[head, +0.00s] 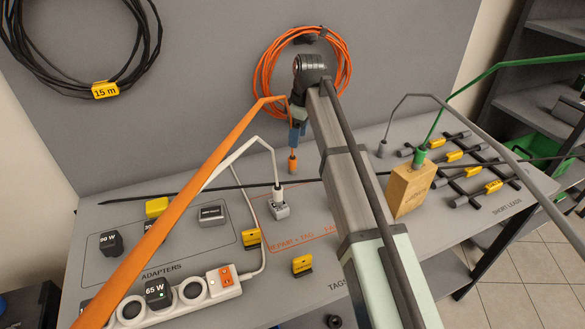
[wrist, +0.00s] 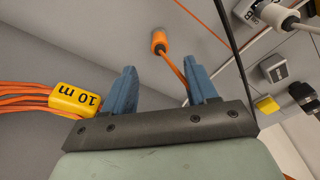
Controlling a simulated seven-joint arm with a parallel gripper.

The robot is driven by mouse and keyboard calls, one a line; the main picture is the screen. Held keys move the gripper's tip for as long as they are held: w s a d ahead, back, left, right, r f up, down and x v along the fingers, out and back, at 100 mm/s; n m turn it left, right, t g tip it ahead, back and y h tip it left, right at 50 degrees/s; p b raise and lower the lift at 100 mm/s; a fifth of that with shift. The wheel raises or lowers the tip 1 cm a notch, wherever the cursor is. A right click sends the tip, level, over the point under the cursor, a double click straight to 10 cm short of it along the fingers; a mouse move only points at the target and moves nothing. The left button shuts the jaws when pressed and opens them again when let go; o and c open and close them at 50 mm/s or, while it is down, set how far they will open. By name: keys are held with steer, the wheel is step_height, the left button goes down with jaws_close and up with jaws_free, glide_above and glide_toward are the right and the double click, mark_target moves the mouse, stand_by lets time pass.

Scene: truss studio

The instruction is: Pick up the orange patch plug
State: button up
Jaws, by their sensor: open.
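The orange patch plug (head: 292,166) is small and round and stands over the grey bench below my gripper. In the wrist view the plug (wrist: 158,43) lies just beyond the fingertips, roughly between them and apart from both. Its orange lead (head: 180,194) rises beside my gripper, bends over and runs to the lower left foreground. My gripper (head: 297,134) has blue fingers pointing down; in the wrist view the gripper (wrist: 161,68) is open and empty. The right finger hides part of the lead. I cannot tell whether the plug touches the bench.
An orange cable coil (head: 262,70) hangs on the back wall, close to my gripper. A white plug in a grey block (head: 280,209) stands nearby. A thin dark rod (head: 225,187) crosses the bench. A wooden block (head: 408,190) with a green plug stands right; a power strip (head: 185,303) lies front left.

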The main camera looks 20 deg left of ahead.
mark_target(293, 158)
steer(key=f, duration=0.5)
steer(key=a+f, duration=0.1)
steer(key=f, duration=0.1)
steer(key=shift+f, duration=0.25)
steer(key=shift+a+f, duration=0.2)
steer(key=shift+f, duration=0.65)
steer(key=shift+a+f, duration=0.15)
steer(key=shift+f, duration=0.75)
steer(key=shift+a+f, duration=0.2)
steer(key=shift+f, duration=0.65)
jaws_close()
